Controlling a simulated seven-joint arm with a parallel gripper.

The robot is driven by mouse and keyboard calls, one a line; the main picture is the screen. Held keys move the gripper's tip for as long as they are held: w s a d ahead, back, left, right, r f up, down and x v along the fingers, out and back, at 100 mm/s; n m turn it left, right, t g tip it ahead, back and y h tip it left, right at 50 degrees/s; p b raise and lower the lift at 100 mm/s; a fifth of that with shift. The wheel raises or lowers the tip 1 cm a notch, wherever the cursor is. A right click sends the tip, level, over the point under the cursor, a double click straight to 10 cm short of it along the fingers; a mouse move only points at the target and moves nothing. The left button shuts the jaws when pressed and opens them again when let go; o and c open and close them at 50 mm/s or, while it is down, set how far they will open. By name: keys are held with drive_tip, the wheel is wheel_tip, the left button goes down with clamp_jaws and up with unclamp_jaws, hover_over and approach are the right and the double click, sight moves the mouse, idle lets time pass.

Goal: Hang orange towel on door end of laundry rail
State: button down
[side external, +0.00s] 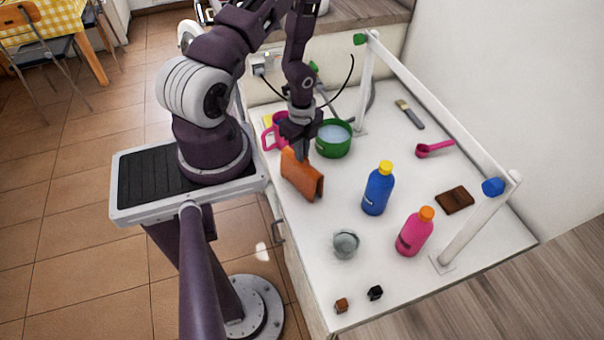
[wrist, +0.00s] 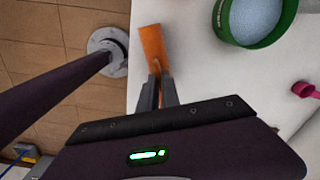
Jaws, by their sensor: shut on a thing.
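The orange towel (side external: 305,178) is folded over in a tent shape at the table's left side, in front of the green pot. My gripper (side external: 302,152) is shut on its upper edge. I cannot tell whether its lower edges touch the table. In the wrist view the towel (wrist: 152,45) stands out beyond the shut fingers of my gripper (wrist: 160,76). The white laundry rail (side external: 440,105) runs along the table's right side on two posts, apart from the towel. A green piece (side external: 360,39) is at its far end and a blue piece (side external: 492,187) at its near end.
A green pot (side external: 333,139) and pink mug (side external: 270,134) stand close to my gripper. A brush (side external: 410,114), pink scoop (side external: 434,148) and brown block (side external: 454,201) lie nearer the rail.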

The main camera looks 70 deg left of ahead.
drive_tip(key=shift+w+a+r, duration=0.1)
drive_tip(key=shift+w+r, duration=0.15)
drive_tip(key=shift+r, duration=0.7)
drive_tip(key=shift+w+a+r, duration=0.1)
drive_tip(key=shift+w+r, duration=0.1)
drive_tip(key=shift+r, duration=0.7)
idle(0.3)
drive_tip(key=shift+r, duration=2.4)
drive_tip(key=w+d+r+n, duration=1.1)
drive_tip(key=w+n, duration=0.3)
drive_tip(key=n, duration=0.1)
drive_tip(key=s+d+r+m, duration=0.1)
drive_tip(key=s+d+r, duration=0.1)
drive_tip(key=d, duration=1)
drive_tip(key=shift+d+r, duration=0.25)
drive_tip(key=shift+r, duration=0.4)
